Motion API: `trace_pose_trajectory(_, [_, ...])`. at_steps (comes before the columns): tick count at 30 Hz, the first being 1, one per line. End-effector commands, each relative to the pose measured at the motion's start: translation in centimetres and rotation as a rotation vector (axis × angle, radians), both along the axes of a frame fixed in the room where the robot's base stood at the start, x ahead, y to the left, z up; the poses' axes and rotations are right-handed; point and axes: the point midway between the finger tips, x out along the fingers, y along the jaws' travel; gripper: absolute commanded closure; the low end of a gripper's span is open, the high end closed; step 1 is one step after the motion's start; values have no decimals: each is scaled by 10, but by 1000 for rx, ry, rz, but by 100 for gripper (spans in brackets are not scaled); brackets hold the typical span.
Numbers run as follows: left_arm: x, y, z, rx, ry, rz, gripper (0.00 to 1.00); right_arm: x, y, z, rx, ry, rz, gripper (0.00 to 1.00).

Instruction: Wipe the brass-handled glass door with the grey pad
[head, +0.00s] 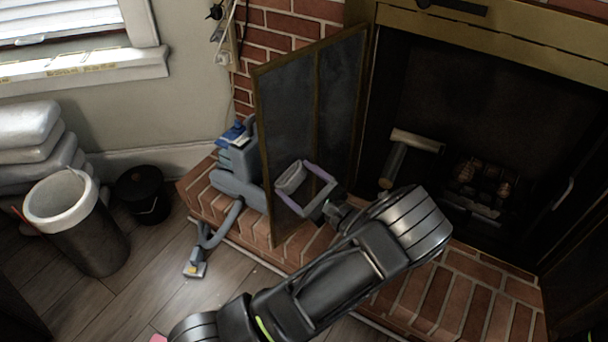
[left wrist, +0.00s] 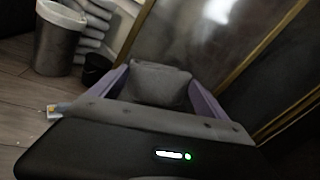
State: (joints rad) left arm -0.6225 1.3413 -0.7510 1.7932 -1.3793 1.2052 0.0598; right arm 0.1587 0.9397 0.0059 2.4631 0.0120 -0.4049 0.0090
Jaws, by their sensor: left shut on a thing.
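The glass door (head: 335,110) with a brass-coloured frame stands swung open at the left of the fireplace; its dark pane also fills the upper middle of the left wrist view (left wrist: 205,35). I cannot make out a handle on it. My left gripper (head: 293,178) is in front of the lower part of this pane, its pale purple fingers shut on the grey pad (head: 289,180). The pad shows between the fingers in the left wrist view (left wrist: 160,85), facing the glass; I cannot tell whether it touches. My right gripper is not in view.
A brick hearth (head: 420,300) runs below. A grey vacuum-like machine (head: 238,170) stands left of the door. A bin (head: 85,225), a black bucket (head: 143,195) and stacked cushions (head: 35,145) are further left. Another door (head: 585,225) with a pale handle is at right.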

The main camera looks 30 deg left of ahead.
Motion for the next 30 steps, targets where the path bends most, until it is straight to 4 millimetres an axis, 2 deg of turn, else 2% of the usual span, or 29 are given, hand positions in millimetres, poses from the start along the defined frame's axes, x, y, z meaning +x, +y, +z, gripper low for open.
trace_pose_trajectory(14, [-8, 5, 1, 4, 2, 8, 46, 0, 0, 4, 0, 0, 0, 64])
trace_pose_trajectory(24, [-36, 10, 3, 5, 2, 9, 46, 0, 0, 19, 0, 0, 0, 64])
trace_pose_trajectory(30, [-43, 12, 1, 4, 0, 9, 46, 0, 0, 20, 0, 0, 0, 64])
